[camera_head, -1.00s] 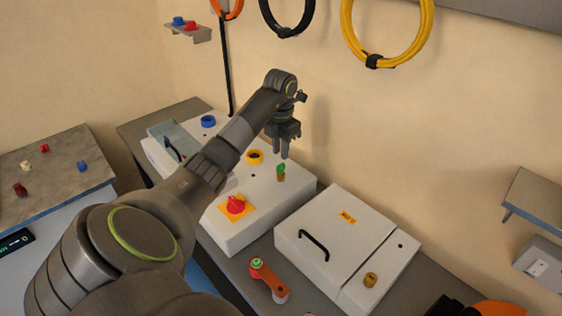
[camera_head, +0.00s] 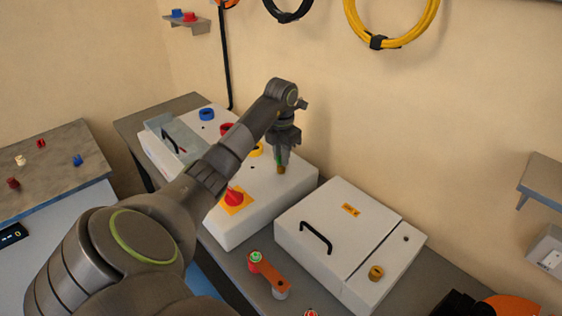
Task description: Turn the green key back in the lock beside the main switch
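My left gripper (camera_head: 282,158) points down over the brass lock (camera_head: 281,169) on top of the white control box (camera_head: 255,226). Its fingertips are right at the lock, where the green key stands. The key is almost wholly hidden by the fingers, so I cannot tell its angle or whether the fingers are closed on it. The main switch, a red knob (camera_head: 234,197) on a yellow plate, is on the same box, to the left of and nearer than the lock. My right gripper is not in view.
A white box with a black handle (camera_head: 317,236) and a brass lock (camera_head: 375,273) stands to the right. Blue (camera_head: 207,114) and yellow rings are farther back on the control box. Cables hang on the wall.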

